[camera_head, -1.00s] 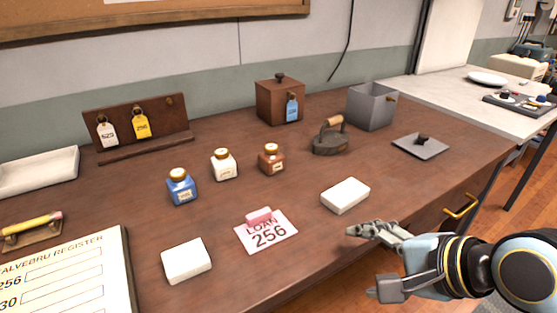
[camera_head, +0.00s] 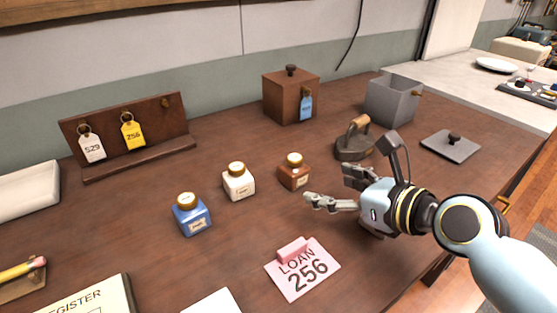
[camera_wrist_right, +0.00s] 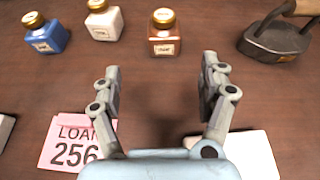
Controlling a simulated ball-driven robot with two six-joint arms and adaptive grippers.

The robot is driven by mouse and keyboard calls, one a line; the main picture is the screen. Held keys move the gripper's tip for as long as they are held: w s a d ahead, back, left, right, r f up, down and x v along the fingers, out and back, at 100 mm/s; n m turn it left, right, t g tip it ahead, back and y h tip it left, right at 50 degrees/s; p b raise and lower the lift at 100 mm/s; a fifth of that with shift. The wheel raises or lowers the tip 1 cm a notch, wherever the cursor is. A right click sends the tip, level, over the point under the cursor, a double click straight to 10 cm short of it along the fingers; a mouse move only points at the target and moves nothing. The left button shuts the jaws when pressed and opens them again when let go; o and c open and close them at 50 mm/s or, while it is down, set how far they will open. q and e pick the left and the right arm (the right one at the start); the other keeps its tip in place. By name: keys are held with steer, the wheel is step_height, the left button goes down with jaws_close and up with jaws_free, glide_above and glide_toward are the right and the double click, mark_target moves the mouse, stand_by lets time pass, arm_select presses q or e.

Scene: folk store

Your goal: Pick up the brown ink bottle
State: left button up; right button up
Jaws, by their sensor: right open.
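The brown ink bottle (camera_head: 294,172) has a gold cap and a pale label and stands upright on the wooden desk. It also shows in the right wrist view (camera_wrist_right: 164,36), beyond the fingers and roughly centred between them. My right gripper (camera_head: 332,189) is open and empty, just to the right and front of the bottle, with its fingers toward it and not touching it. In the right wrist view the two fingers (camera_wrist_right: 164,85) are spread with bare desk between them. My left gripper is not in view.
A white bottle (camera_head: 238,182) and a blue bottle (camera_head: 191,216) stand left of the brown one. An iron (camera_head: 353,142) stands behind my right gripper. A pink loan card (camera_head: 302,272) lies in front. A white block (camera_wrist_right: 245,152) lies under the gripper.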

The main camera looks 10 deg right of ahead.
mark_target(303, 174)
steer(key=x, duration=0.2)
steer(key=shift+w+a, duration=0.1)
steer(key=shift+w, duration=0.2)
steer(key=shift+b+x, duration=0.5)
steer(key=shift+x, duration=0.75)
steer(key=shift+w+a+f, duration=0.1)
steer(key=shift+w+f, duration=0.05)
steer(key=shift+w, duration=0.15)
steer(key=shift+w+a+f, duration=0.1)
steer(key=shift+w, duration=0.25)
steer(key=x, duration=0.1)
steer(key=b+x, duration=0.1)
steer(key=x, duration=0.1)
steer(key=shift+w, duration=0.4)
steer(key=shift+w+a+f, duration=0.1)
steer(key=shift+w+f, duration=0.15)
steer(key=shift+w, duration=0.15)
steer(key=shift+r, duration=0.1)
steer(key=c, duration=0.4)
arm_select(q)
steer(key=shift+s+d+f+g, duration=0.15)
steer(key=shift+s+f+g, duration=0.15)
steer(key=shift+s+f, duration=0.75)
arm_select(e)
steer(key=c, duration=1)
